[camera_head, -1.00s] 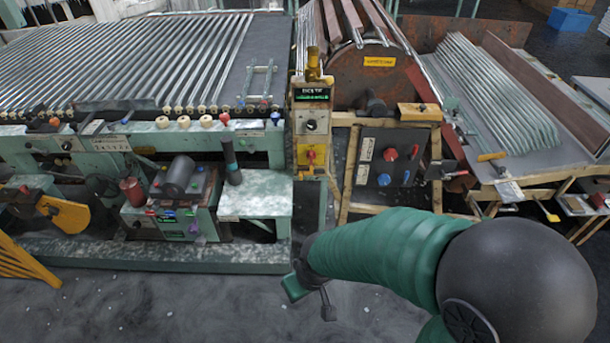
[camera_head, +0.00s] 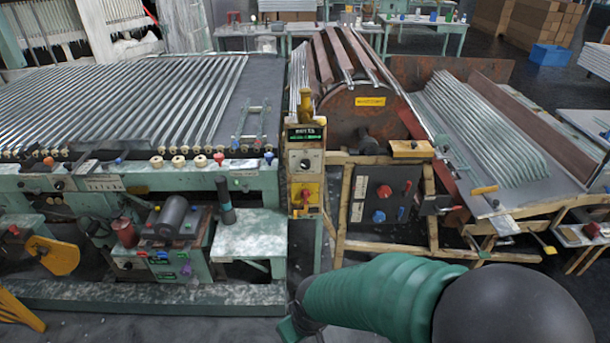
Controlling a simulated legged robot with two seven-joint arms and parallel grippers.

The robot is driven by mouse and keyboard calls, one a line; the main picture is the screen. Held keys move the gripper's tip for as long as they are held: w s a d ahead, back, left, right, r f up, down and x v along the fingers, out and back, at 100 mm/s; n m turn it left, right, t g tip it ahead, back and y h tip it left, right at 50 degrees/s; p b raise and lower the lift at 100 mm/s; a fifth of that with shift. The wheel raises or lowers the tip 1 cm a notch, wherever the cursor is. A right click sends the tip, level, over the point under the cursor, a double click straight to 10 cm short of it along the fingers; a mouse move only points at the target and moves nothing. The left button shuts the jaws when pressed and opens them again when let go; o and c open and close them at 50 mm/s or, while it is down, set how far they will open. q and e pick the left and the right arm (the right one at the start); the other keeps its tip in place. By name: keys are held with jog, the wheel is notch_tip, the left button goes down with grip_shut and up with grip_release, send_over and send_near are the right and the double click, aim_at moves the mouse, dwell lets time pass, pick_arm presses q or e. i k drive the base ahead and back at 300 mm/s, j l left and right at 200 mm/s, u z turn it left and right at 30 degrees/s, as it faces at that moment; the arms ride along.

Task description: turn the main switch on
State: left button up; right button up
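A narrow upright control post (camera_head: 305,165) stands in the middle of the camera_head view. It bears a small dark display with green text (camera_head: 304,134), a pale plate with a dark round knob (camera_head: 305,163) and a yellow plate with a red switch (camera_head: 306,195). No readable label tells me which is the main switch, and the switch position is too small to tell. My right gripper (camera_head: 301,327) is low in the picture, below and in front of the post, apart from it. It is partly cut off by the bottom edge and its opening is unclear. My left gripper is out of view.
A long pale-green machine with glass tubes (camera_head: 130,95) fills the left. A dark panel with red and blue knobs (camera_head: 384,194) sits in a wooden frame right of the post. A sloped tray of tubes (camera_head: 485,130) stands farther right. Grey floor shows in front.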

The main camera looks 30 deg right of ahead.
aim_at(305, 193)
jog(key=l+z, duration=0.25)
jog(key=l, duration=0.15)
jog(key=i+l+z, duration=0.1)
jog(key=l+z, duration=0.15)
jog(key=i+l+z, duration=0.25)
jog(key=l, duration=0.2)
jog(key=l+z, duration=0.25)
jog(key=l, duration=0.15)
